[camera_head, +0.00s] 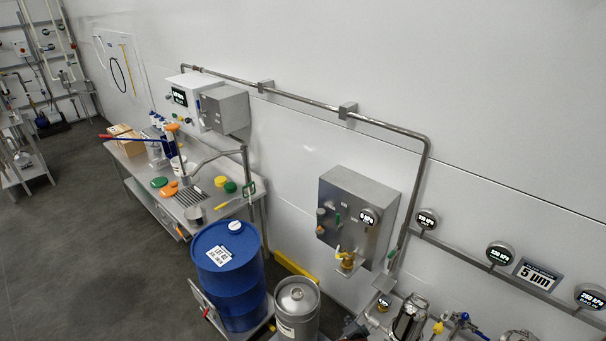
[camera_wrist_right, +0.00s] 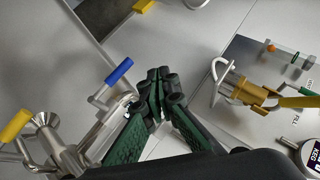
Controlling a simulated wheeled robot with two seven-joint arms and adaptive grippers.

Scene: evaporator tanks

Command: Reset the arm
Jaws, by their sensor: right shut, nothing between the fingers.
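My right gripper (camera_wrist_right: 160,85) shows in the right wrist view. Its green and black fingers are together with nothing between them. It appears apart from the valves around it. To its left is a steel pipe fitting with a blue-handled valve (camera_wrist_right: 118,72) and a yellow-handled valve (camera_wrist_right: 17,124). To its right is a brass valve (camera_wrist_right: 252,92) with a yellow handle, on a grey panel; this brass valve also shows in the head view (camera_head: 346,262). My left gripper is not in view.
A grey control box (camera_head: 345,212) hangs on the wall, with round gauges (camera_head: 499,254) to its right. A blue drum (camera_head: 230,275) and a steel canister (camera_head: 297,308) stand below. A cluttered steel bench (camera_head: 138,158) is further left. The floor at lower left is clear.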

